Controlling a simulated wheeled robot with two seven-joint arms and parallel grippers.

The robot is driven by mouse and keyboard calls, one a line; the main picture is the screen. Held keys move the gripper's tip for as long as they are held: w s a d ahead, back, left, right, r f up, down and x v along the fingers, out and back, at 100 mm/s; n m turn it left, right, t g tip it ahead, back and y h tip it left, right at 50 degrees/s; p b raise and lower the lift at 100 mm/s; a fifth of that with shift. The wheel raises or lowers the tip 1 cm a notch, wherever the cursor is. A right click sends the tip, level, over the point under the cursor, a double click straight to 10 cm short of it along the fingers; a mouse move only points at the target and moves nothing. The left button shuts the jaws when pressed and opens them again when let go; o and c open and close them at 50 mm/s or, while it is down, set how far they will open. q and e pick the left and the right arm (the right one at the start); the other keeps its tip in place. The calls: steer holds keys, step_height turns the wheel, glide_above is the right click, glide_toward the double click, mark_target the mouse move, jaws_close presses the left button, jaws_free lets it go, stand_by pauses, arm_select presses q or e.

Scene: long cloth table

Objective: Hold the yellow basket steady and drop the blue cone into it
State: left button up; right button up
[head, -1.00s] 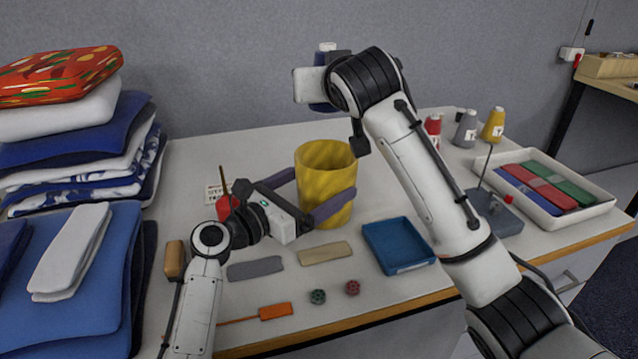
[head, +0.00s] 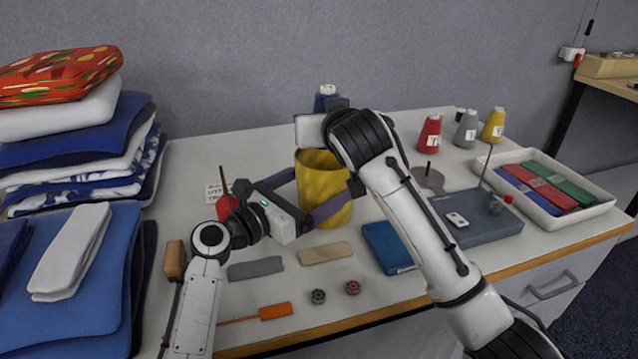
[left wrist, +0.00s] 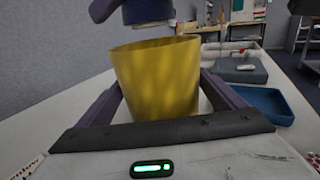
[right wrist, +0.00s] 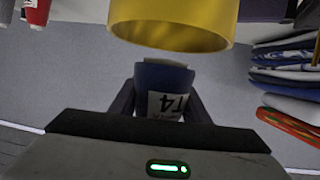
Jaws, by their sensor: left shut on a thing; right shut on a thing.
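The yellow basket (head: 322,180) stands upright on the table; it fills the middle of the left wrist view (left wrist: 158,80). My left gripper (head: 320,196) is shut on it, with one finger along each side. The blue cone (head: 323,102) has a white label, which shows in the right wrist view (right wrist: 165,78). My right gripper (right wrist: 158,98) is shut on the cone and holds it in the air, higher than the basket rim and apart from it. I cannot tell whether it is directly over the opening. The right fingers are mostly hidden in the head view.
A blue tray (head: 385,247) lies right of the basket, partly behind my right arm. Red (head: 430,134), grey (head: 466,130) and yellow (head: 493,125) cones stand at the back right. Folded cloths (head: 75,240) are stacked at the left. Small items lie near the front edge.

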steer(key=shift+f, duration=1.8)
steer(key=o, duration=1.3)
steer(key=shift+c, duration=0.2)
steer(key=v, duration=1.2)
arm_select(q)
steer(key=o, duration=0.8)
steer(key=shift+o, duration=0.2)
